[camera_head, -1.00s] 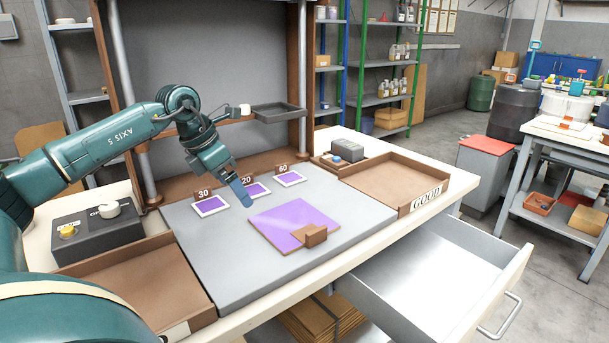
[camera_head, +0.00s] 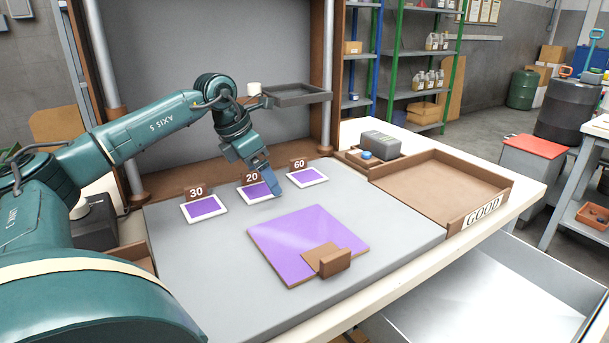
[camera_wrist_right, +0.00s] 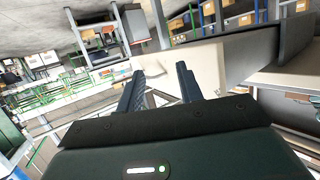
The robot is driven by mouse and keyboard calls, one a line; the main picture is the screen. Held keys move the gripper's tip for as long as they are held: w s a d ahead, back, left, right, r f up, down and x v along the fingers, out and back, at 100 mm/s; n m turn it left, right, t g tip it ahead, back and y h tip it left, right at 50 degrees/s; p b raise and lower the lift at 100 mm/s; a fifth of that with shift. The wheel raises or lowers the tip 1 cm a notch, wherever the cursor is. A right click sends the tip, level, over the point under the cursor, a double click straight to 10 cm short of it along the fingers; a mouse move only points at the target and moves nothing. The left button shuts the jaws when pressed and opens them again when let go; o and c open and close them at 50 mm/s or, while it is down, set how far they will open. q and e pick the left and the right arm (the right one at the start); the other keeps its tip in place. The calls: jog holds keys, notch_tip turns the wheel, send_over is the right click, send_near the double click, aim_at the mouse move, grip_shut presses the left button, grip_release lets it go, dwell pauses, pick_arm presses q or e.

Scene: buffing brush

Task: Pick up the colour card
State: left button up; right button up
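My right gripper (camera_wrist_right: 160,90) is open and empty in the wrist view, away from the cards.
A brown tray (camera_head: 430,190) marked GOOD is at the right, with a grey box (camera_head: 380,143) beside it. An open drawer (camera_head: 480,300) juts out at front right.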

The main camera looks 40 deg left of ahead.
aim_at(308, 174)
pick_arm(q)
jog(key=w, duration=0.1)
jog(key=w+d, duration=0.1)
jog(key=w, duration=0.2)
jog(key=shift+d+r, duration=0.15)
jog(key=shift+d, duration=0.1)
jog(key=w, duration=0.2)
jog(key=w+d, duration=0.1)
jog(key=w, duration=0.1)
jog(key=w+f, duration=0.1)
jog(key=w, duration=0.1)
jog(key=shift+d, duration=0.35)
jog(key=shift+f, duration=0.15)
jog(key=shift+p, duration=0.3)
jog(key=shift+c, duration=0.3)
jog(key=c, duration=1)
